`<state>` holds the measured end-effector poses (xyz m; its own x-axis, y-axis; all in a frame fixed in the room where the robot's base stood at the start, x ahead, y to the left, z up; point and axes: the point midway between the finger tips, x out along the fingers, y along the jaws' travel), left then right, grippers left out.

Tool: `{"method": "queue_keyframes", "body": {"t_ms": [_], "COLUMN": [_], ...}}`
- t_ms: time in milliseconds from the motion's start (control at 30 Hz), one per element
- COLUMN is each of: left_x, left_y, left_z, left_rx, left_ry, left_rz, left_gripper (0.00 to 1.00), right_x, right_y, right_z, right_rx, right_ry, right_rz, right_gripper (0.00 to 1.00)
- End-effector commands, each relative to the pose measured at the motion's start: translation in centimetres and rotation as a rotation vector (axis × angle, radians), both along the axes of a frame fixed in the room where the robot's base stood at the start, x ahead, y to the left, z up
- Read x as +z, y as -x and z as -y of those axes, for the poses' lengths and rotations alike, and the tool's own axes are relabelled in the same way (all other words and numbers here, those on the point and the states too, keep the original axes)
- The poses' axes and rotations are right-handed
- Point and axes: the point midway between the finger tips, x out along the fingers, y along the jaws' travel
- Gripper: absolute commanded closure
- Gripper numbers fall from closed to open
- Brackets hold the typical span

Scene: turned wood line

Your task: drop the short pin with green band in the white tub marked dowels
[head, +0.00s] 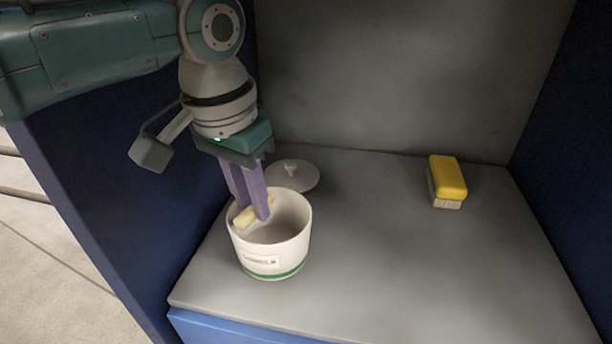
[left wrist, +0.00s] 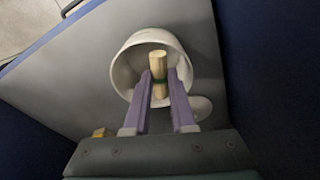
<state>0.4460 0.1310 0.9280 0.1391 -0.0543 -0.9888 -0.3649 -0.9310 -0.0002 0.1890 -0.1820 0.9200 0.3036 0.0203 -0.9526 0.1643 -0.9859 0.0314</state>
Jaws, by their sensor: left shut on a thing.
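A white tub (head: 272,263) with a green stripe near its base and a small label on its front stands on the grey shelf; its rim also shows in the left wrist view (left wrist: 122,70). My left gripper (head: 254,212) points down with its purple fingers at the tub's mouth. It is shut on a short pale wooden pin (head: 243,218). The pin is over the tub's opening; I cannot tell how deep. My right gripper is out of view.
A round white lid (head: 303,178) with a knob lies on the shelf behind the tub.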

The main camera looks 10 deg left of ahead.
Motion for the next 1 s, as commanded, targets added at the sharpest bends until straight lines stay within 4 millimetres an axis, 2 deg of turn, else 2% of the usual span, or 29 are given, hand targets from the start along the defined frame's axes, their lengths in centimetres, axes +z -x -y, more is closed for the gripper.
{"method": "queue_keyframes", "body": {"t_ms": [167, 200, 500, 767, 867, 1000], "left_x": [0.1, 0.1, 0.1, 0.3, 1.4, 4.1], "left_y": [0.0, 0.0, 0.0, 0.0, 0.1, 0.4], "left_z": [0.0, 0.0, 0.0, 0.0, -0.1, -0.2], "left_rx": [0.0, 0.0, 0.001, 0.0, 0.0, -0.001], "left_ry": [0.0, 0.0, -0.001, 0.0, 0.001, 0.0], "left_rz": [0.0, 0.0, 0.0, 0.001, 0.002, 0.004], "left_gripper": [1.0, 0.73, 0.42, 0.42, 0.42, 0.42], "right_x": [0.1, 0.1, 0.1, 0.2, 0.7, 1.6], "right_y": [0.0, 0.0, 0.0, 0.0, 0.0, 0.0], "right_z": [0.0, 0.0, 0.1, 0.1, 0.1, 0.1], "right_rx": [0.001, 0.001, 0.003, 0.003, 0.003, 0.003], "right_ry": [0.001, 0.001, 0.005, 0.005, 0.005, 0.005], "right_rz": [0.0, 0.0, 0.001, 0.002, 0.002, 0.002], "right_gripper": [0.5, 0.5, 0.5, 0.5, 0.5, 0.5]}}
